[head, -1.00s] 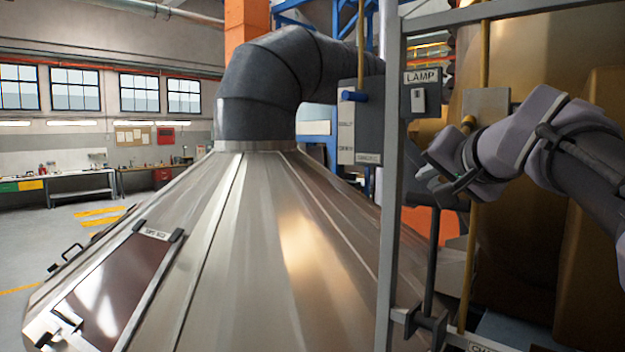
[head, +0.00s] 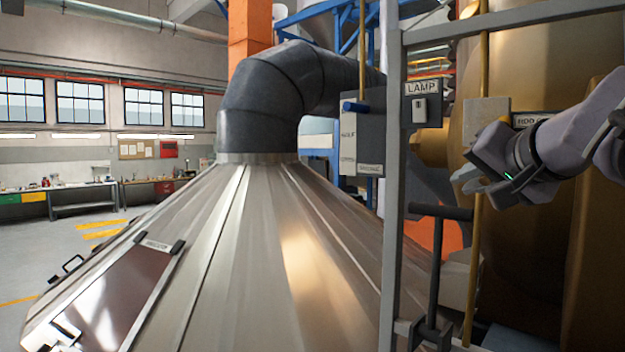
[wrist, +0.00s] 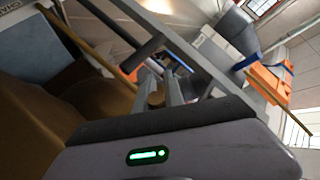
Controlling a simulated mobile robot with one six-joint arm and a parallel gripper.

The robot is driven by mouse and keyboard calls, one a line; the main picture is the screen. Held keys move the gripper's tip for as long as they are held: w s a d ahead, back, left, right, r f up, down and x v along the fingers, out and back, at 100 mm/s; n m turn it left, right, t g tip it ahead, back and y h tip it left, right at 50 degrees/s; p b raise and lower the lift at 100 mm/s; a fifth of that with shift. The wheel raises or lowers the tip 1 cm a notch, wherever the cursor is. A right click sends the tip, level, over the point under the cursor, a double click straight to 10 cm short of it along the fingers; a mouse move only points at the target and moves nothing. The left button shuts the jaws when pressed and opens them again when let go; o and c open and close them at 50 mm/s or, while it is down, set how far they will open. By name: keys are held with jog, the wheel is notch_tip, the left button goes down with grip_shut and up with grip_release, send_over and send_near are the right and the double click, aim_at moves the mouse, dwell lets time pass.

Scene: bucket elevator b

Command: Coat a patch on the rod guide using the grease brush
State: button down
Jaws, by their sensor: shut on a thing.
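My gripper (head: 472,177) is at the right of the head view, beside the thin yellow rod. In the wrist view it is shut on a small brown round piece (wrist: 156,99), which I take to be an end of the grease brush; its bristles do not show. A grey plate (head: 487,112) sits on the rod above my gripper. Beside it a label (head: 530,119), partly covered by my arm, seems to read "ROD G…", so I take the plate as the rod guide. I cannot see any contact or any grease on it.
A grey frame post (head: 393,200) stands left of my gripper, with a lamp switch box (head: 420,103) on it. A dark T-handled lever (head: 436,260) rises below my gripper. A large metal hood (head: 270,250) fills the middle. Open floor lies far left.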

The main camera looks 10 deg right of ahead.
jog(key=shift+w+a+p, duration=0.8)
jog(key=shift+w+a, duration=1.55)
jog(key=shift+w, duration=0.65)
jog(key=s+d+r+b, duration=0.1)
jog(key=s+d, duration=0.4)
jog(key=s, duration=0.1)
jog(key=shift+s+r+b, duration=0.15)
jog(key=shift+b, duration=0.2)
jog(key=shift+a, duration=0.1)
